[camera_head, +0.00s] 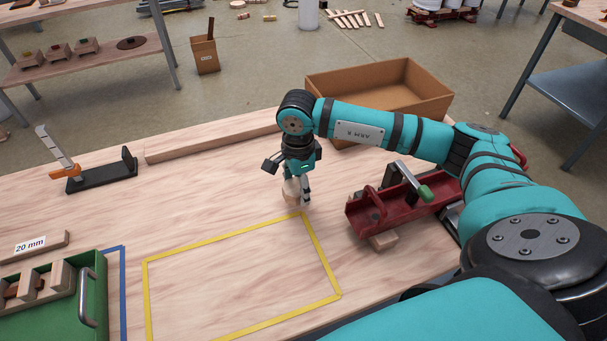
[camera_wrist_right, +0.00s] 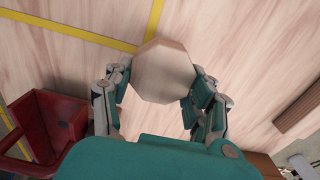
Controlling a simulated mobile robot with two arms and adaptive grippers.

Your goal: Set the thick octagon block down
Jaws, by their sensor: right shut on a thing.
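The thick octagon block (camera_head: 291,190) is pale wood and is held between the fingers of my right gripper (camera_head: 289,183). In the right wrist view the block (camera_wrist_right: 162,72) shows its flat eight-sided face between the fingertips of the right gripper (camera_wrist_right: 160,85). It is over or on the wooden table (camera_head: 215,190), just behind the far right corner of the yellow tape outline (camera_head: 230,231). I cannot tell whether it touches the table. My left gripper is not in view.
A red metal fixture (camera_head: 363,216) with a green-handled lever stands right of the gripper. A cardboard box (camera_head: 330,85) is behind the arm. A wooden strip (camera_head: 210,140) lies along the back. A green tray (camera_head: 98,270) is at left. The yellow outline's inside is clear.

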